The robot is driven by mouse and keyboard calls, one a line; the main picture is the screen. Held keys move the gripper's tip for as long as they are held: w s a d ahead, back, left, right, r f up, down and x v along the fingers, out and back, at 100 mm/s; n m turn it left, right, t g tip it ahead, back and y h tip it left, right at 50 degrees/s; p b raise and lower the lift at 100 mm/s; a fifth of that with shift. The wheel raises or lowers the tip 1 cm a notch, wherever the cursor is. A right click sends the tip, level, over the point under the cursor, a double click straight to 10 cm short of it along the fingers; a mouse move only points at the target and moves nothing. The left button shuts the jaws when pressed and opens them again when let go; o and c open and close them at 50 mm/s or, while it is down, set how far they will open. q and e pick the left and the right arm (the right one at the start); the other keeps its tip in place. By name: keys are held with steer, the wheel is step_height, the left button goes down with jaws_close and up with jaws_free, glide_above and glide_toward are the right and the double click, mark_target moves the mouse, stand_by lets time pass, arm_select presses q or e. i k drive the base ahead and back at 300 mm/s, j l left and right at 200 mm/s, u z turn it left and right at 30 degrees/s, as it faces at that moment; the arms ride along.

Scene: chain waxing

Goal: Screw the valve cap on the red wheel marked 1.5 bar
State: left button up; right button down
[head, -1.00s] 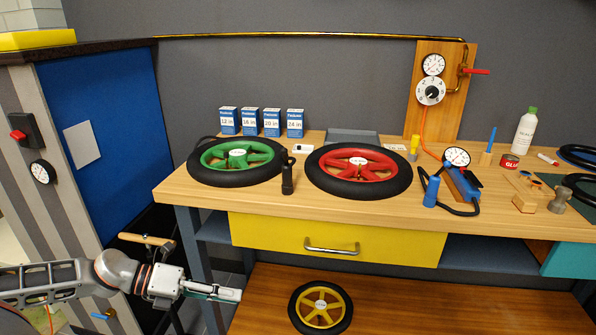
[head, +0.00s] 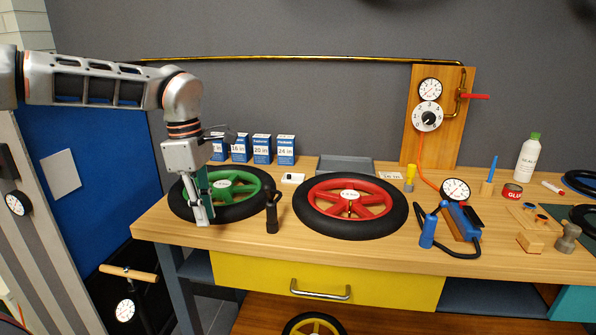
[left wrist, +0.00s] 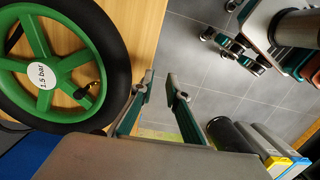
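The red wheel (head: 383,197) with a black tyre lies flat on the workbench; its hub label is too small to read. A small brass-coloured valve shows near its hub. The green wheel (head: 243,184) lies to its left; its label reads 1.5 bar in the left wrist view (left wrist: 42,76). I cannot make out a loose valve cap. Gripper-like teal fingers, perhaps my right gripper (left wrist: 245,48), show at upper right.
A black upright tool (head: 272,211) stands between the wheels. A grey tray (head: 345,167) and several blue boxes (head: 262,149) are behind. A blue pump (head: 460,221) with a gauge is right of the red wheel. The front strip of the bench is clear.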

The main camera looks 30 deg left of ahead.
mark_target(371, 226)
steer(key=i, duration=1.2)
